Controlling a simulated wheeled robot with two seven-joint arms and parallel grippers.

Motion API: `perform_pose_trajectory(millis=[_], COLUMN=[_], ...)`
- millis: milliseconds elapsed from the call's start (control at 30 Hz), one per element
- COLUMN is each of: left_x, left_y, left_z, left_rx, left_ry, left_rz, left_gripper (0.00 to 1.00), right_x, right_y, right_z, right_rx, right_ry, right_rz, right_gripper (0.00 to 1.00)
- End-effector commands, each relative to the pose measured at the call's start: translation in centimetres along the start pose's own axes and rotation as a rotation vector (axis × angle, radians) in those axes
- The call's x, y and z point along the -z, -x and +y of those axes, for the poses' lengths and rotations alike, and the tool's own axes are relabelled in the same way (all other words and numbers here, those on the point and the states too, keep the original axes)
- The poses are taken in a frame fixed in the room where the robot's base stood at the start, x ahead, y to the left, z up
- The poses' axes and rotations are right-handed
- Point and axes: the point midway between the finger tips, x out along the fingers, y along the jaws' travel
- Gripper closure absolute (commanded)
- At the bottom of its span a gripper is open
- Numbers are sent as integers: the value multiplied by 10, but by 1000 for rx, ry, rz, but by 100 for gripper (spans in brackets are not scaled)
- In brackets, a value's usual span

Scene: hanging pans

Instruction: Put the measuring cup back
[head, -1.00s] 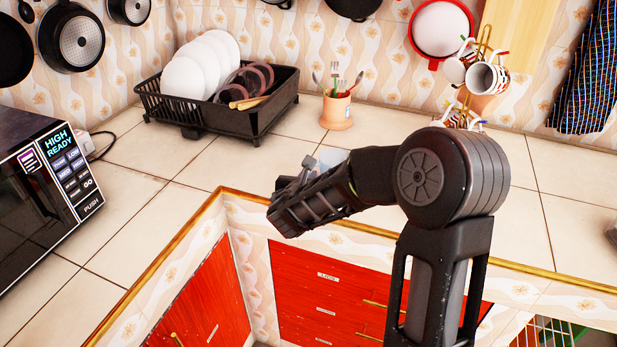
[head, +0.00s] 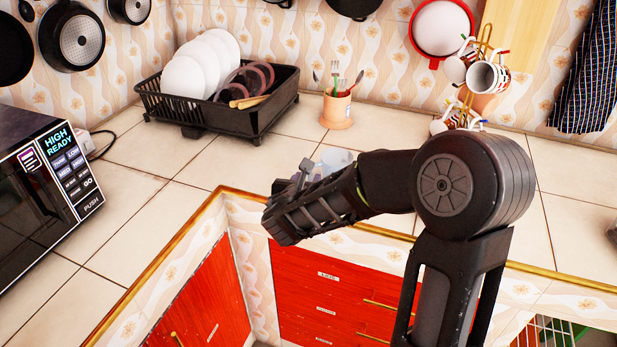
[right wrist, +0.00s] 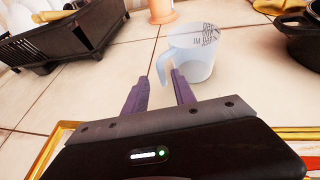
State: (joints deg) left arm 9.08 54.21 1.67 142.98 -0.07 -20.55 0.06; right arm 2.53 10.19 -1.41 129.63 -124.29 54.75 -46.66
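The measuring cup (right wrist: 198,55) is clear, pale blue, with dark markings. It stands upright on the tiled counter, ahead of my right gripper (right wrist: 160,78) in the right wrist view. Its handle (right wrist: 162,68) points left and lies near the gap between the two purple fingertips. The fingers are apart and not closed on it. In the head view the cup (head: 336,158) shows only partly behind my right arm, which hides the rest. My left gripper is in neither view.
A black dish rack (head: 262,118) with plates stands at the back left, and a utensil pot (head: 337,112) behind the cup. A mug tree (head: 466,98) stands to the right. A microwave (head: 50,185) is at far left. Pans hang on the wall.

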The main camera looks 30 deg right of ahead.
Motion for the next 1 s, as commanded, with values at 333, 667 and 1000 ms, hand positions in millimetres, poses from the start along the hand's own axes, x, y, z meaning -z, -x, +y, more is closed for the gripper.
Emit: perform_pose_trajectory(millis=[333,667,1000], left_x=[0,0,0], left_y=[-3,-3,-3], left_z=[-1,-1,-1], left_rx=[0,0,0], left_ry=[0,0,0], left_rz=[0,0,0], left_gripper=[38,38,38], right_x=[-1,0,0], right_y=[70,86,85], right_z=[0,0,0], right_rx=[-3,0,0], right_ry=[0,0,0], right_rz=[-2,0,0], right_gripper=[68,68,68])
